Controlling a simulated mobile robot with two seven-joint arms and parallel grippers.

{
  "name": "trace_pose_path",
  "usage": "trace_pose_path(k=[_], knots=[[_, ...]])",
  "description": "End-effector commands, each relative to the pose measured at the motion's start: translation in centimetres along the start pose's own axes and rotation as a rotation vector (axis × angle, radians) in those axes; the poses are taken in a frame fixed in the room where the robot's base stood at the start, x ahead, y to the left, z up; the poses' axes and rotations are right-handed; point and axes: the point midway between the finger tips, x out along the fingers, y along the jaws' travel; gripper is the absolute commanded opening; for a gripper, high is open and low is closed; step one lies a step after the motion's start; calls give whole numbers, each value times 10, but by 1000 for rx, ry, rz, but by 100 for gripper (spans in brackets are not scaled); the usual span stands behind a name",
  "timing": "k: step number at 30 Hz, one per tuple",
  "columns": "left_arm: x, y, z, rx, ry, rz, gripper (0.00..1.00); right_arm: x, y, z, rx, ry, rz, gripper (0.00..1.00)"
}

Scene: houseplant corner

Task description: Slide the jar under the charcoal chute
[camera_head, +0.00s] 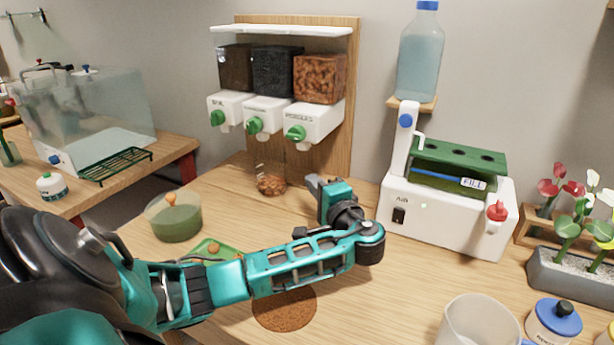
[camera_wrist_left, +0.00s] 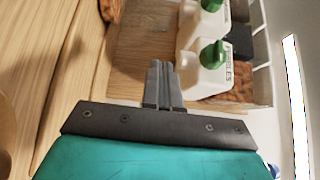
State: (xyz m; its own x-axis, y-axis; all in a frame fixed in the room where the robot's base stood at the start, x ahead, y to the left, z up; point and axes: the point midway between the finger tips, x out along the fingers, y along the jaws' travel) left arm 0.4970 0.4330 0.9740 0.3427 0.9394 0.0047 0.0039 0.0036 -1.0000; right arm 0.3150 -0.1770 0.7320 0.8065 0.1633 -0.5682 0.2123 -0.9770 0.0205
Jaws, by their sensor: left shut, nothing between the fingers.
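The clear jar (camera_head: 270,183), with brown pebbles in its bottom, stands on the table in front of the dispenser board. In the head view it appears below the charcoal chute (camera_head: 262,122), the middle one of three; exact alignment is hard to tell. The charcoal hopper (camera_head: 275,70) is black. My left gripper (camera_head: 313,184) is shut and empty, just right of the jar and apart from it. In the left wrist view the shut fingers (camera_wrist_left: 158,72) show near the pebbles chute (camera_wrist_left: 205,72), and a brown patch at the top left edge may be the jar's pebbles. My right gripper is out of view.
The soil chute (camera_head: 225,108) and pebbles chute (camera_head: 308,125) flank the charcoal one. A green bowl (camera_head: 174,218), a small green tray (camera_head: 214,249) and a cork mat (camera_head: 285,311) lie nearer. A white filling machine (camera_head: 445,212) stands right of my gripper.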

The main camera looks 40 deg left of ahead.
Motion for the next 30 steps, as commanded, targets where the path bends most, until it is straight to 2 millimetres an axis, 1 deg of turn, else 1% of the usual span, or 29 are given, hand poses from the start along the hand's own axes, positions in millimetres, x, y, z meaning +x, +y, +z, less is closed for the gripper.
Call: trace_pose_path(k=[2,4,7,10,14,18,22,30], knots=[[2,1,-3,-11,-27,-1,0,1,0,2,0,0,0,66],[8,2,-7,-24,-75,-8,0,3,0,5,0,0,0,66],[17,7,-15,-31,-153,-9,0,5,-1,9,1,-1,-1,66],[22,13,-21,-23,-216,-6,0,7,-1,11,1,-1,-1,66],[23,21,-27,-4,-258,4,0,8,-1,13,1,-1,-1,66],[29,22,-26,5,-272,3,0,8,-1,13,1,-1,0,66],[47,22,-21,4,-273,3,0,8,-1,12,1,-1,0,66],[94,22,-8,4,-272,2,0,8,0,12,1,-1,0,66]])
